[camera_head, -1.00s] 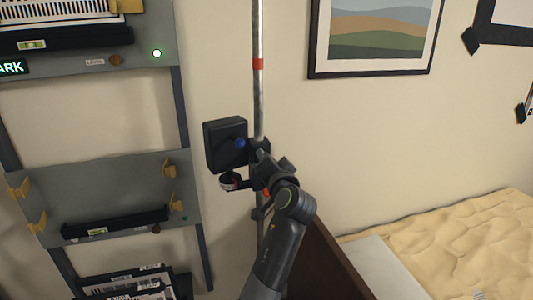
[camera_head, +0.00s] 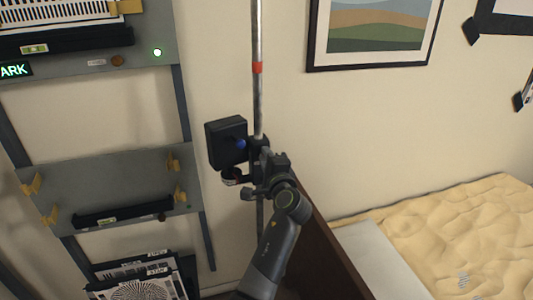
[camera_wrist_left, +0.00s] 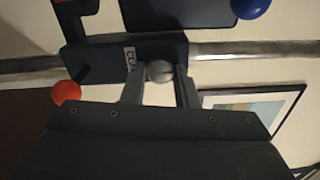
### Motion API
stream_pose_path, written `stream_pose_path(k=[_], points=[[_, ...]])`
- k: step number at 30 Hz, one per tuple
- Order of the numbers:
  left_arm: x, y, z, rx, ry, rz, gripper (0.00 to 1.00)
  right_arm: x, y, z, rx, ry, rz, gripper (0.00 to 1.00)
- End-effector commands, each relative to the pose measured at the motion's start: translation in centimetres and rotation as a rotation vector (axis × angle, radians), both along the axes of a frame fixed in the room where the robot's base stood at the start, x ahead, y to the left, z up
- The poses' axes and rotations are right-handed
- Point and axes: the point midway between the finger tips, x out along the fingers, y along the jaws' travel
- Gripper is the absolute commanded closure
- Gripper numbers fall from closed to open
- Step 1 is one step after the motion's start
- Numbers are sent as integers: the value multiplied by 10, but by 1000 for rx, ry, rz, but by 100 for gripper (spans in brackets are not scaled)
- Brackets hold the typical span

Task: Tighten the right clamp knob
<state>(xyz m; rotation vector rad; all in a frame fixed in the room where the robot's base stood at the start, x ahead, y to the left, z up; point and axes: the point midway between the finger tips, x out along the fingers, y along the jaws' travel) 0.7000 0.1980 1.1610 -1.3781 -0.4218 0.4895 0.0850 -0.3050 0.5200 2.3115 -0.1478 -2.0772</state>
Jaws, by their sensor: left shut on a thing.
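A dark clamp (camera_head: 257,150) sits on the upright metal pole (camera_head: 258,95); it also shows in the left wrist view (camera_wrist_left: 88,57) with a partly covered white label. A round grey knob (camera_wrist_left: 159,71) on the clamp lies between my left fingers. My left gripper (camera_wrist_left: 160,82) is shut on this knob; in the head view the gripper (camera_head: 266,160) is at the clamp's right side and hides the knob. A blue ball knob (camera_head: 240,144) also shows in the left wrist view (camera_wrist_left: 250,7). An orange-red ball (camera_wrist_left: 66,93) is beside the clamp. My right gripper is not in view.
A black box (camera_head: 227,142) is beside the pole. A grey rack (camera_head: 110,180) with yellow clips stands at left. A dark brown panel (camera_head: 325,240) is close to my left arm. A rumpled yellow cover (camera_head: 450,235) lies at right. A framed picture (camera_head: 375,35) hangs behind.

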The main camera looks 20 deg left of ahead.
Motion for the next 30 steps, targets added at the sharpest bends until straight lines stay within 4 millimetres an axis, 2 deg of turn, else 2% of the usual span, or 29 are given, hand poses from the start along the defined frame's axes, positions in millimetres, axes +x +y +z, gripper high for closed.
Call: stream_pose_path(k=[7, 25, 26, 30], points=[[0, 0, 1, 81, 53, 0, 96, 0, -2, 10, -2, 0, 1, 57], [0, 0, 0, 110, 71, 0, 96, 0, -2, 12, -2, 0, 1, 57], [0, 0, 0, 110, 71, 0, 69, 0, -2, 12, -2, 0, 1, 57], [0, 0, 0, 109, 71, 0, 51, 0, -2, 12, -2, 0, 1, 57]])
